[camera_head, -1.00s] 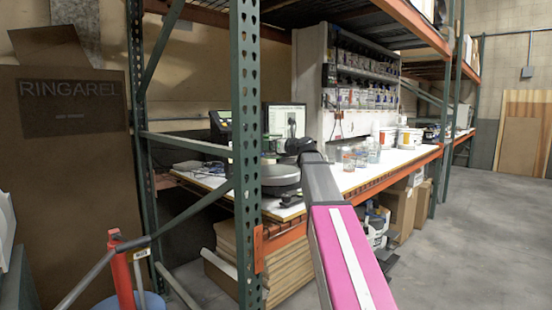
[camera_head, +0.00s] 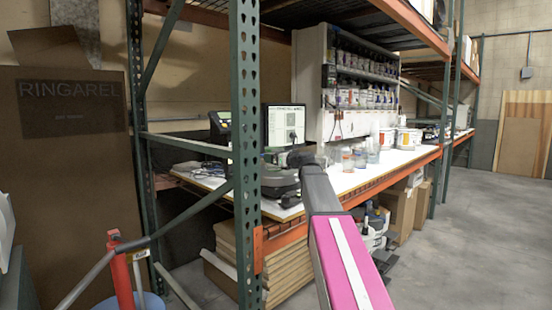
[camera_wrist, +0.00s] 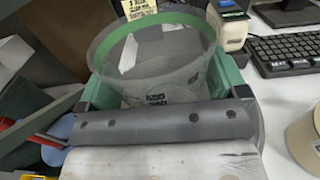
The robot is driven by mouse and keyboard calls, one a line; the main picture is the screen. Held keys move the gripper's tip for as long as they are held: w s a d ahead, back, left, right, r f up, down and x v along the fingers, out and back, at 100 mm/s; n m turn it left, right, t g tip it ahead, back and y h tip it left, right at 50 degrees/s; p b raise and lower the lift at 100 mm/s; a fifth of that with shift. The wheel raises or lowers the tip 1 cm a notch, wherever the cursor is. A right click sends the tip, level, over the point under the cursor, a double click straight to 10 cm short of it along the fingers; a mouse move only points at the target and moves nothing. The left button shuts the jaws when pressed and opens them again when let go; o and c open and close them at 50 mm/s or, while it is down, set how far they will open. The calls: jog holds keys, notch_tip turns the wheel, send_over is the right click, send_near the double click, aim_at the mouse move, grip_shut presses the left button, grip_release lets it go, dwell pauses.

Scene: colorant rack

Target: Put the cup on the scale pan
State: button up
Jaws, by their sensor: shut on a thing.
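A clear, see-through cup (camera_wrist: 160,70) with a green band at its rim fills the middle of the wrist view. My gripper (camera_wrist: 162,88) is shut on it, with a green finger on either side of its wall. The cup's base is hidden by the gripper body. In the head view my gripper (camera_head: 290,160) is over the dark round scale (camera_head: 281,188) near the table's left end. The arm and gripper cover much of the scale pan there. I cannot tell whether the cup touches the pan.
A monitor (camera_head: 285,125) stands behind the scale. Clear cups (camera_head: 348,160) and white buckets (camera_head: 408,138) stand farther right on the white table. A green rack post (camera_head: 245,150) rises in front.

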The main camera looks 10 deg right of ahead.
jog(key=o, duration=0.6)
jog(key=v, duration=1.2)
